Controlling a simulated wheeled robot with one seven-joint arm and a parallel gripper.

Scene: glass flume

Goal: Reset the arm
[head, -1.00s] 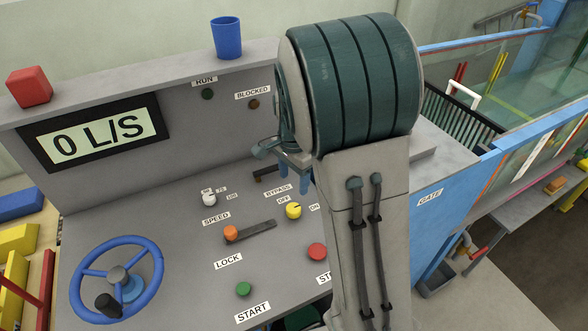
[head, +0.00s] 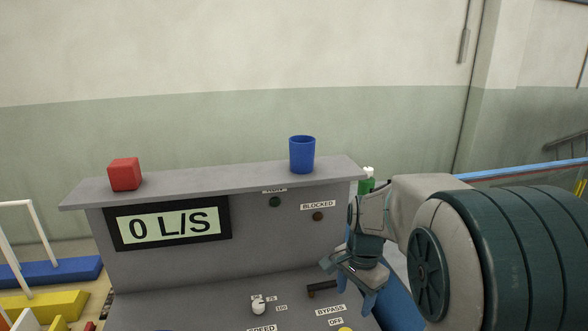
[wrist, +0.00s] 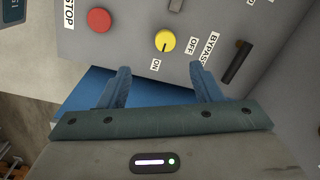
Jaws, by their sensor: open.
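My gripper (head: 369,294) is at the right side of the control console (head: 190,262) in the head view, with my arm reaching in from the right. In the wrist view my gripper (wrist: 158,78) is open, its two blue fingers apart with nothing between them. Beyond the fingertips is the yellow bypass knob (wrist: 165,41), its pointer towards ON. The red stop button (wrist: 99,20) is to the left of it. A dark bar handle (wrist: 237,62) is on the right. The knob shows only at the bottom edge of the head view.
A red cube (head: 124,174) and a blue cup (head: 302,155) stand on the console's top ledge. The display (head: 168,223) reads 0 L/S. A white speed knob (head: 259,307) is on the panel. A green bottle (head: 366,182) stands behind my arm. Yellow and blue blocks lie at left.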

